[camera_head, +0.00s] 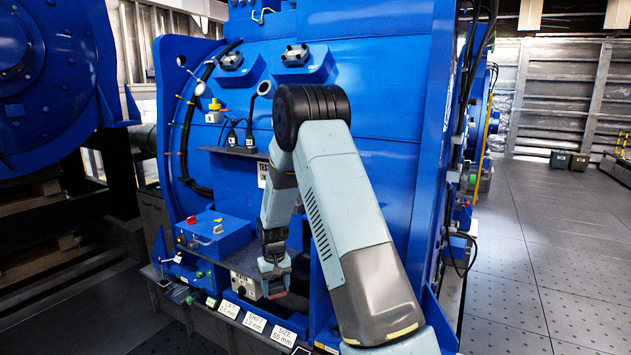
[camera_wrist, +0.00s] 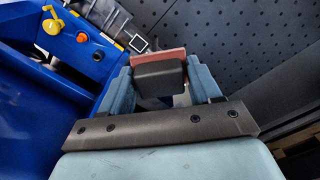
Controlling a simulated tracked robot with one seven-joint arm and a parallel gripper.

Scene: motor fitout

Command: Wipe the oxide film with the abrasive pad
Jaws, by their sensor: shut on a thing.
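My gripper (camera_head: 273,279) hangs in front of the blue motor housing, low and near the middle in the head view. In the wrist view my gripper (camera_wrist: 163,85) has its two pale fingers shut on the abrasive pad, a dark block (camera_wrist: 160,75) with a reddish-brown layer (camera_wrist: 157,55) on its far side. The pad is small in the head view (camera_head: 278,294), below the fingertips. I cannot tell from these views whether it touches anything. I cannot make out the oxide film in either view.
White label plates (camera_head: 255,322) line the front ledge. A dark shelf with black plugs (camera_head: 240,150) is above. Open floor (camera_head: 560,250) lies right.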

